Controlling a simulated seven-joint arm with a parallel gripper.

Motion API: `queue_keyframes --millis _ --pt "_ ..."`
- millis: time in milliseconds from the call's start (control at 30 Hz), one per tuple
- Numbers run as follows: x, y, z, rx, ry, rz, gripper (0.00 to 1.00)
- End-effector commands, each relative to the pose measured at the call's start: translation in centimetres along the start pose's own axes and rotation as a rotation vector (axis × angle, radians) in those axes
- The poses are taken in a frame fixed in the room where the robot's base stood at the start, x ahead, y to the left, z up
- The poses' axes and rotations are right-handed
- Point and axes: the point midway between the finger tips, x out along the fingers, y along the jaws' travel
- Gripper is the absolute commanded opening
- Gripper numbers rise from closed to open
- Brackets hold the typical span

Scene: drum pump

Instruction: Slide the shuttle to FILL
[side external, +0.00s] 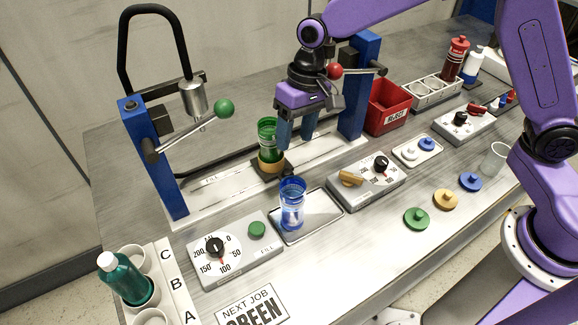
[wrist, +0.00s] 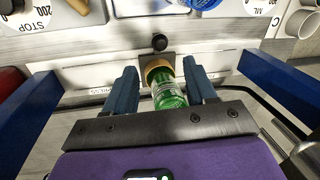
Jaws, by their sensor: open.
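The shuttle shows as a dark plate (side external: 287,171) on the pale rail (side external: 232,178), with a tan ring (side external: 270,164) holding a green cup (side external: 268,138). In the side view it sits right of the FILL lettering (side external: 210,180). In the wrist view the tan ring (wrist: 157,68), green cup (wrist: 168,92) and a black knob (wrist: 159,42) line up near the middle. My gripper (side external: 297,138) is open, its blue fingers pointing down just right of the cup in the side view. In the wrist view my gripper's fingers (wrist: 161,88) appear on either side of the cup; contact is unclear.
A blue post (side external: 152,160) with a green-knobbed lever (side external: 224,108) stands left; another blue post (side external: 360,85) with a red-knobbed lever (side external: 335,71) stands right. A blue cup (side external: 292,203) sits on a tray in front. Control boxes (side external: 236,247) line the front.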

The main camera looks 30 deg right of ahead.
Motion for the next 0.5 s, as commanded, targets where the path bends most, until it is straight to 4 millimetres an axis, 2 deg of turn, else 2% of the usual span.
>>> queue_keyframes --millis 33,300,500 --pt "1.1 0.1 0.1 0.000 -0.004 0.003 0.56" --pt "6.0 0.0 0.1 -0.001 -0.002 0.002 0.56" --pt "8.5 0.0 0.0 -0.001 -0.001 0.001 0.56"
